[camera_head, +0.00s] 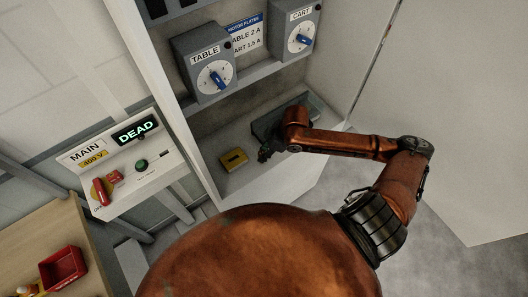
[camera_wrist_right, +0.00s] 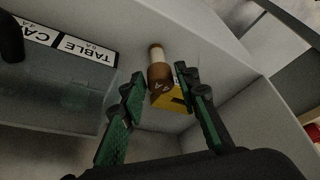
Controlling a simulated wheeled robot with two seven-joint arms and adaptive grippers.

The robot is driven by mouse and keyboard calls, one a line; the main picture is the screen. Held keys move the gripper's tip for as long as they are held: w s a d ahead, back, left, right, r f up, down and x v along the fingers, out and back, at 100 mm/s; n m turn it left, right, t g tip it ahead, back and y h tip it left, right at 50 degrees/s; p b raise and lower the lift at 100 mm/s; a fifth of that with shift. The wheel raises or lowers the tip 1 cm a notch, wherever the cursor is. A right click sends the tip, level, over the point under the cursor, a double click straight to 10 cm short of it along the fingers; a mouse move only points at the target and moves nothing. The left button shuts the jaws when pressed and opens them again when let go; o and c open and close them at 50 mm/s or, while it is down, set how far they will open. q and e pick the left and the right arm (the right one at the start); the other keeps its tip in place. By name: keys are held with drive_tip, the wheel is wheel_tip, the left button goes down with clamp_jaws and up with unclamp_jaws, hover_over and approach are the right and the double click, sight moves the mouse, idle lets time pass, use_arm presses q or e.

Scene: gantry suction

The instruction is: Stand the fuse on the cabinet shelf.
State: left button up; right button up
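In the right wrist view the fuse (camera_wrist_right: 157,68), brown at both ends with a cream middle, is at my right gripper's fingertips (camera_wrist_right: 160,75). The green fingers are spread on either side of it, with narrow gaps showing; I cannot tell whether either finger touches it. A yellow block (camera_wrist_right: 172,98) with a dark slot lies beside the fuse in this view. In the head view my right gripper (camera_head: 266,152) is low inside the cabinet, over the shelf (camera_head: 232,184), to the right of the yellow block (camera_head: 233,159). The fuse is not discernible there. My left gripper is not in view.
A grey box (camera_head: 268,124) stands at the back of the shelf; TABLE (camera_head: 213,72) and CART (camera_head: 299,37) switches sit above. The cabinet door (camera_head: 455,120) is open at right. A MAIN panel (camera_head: 122,160) reads DEAD. A red bin (camera_head: 62,268) is lower left.

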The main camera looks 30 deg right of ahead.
drive_tip(key=p+v, duration=0.1)
drive_tip(key=v, duration=1.1)
drive_tip(key=shift+r, duration=0.2)
drive_tip(key=shift+w+a, duration=0.1)
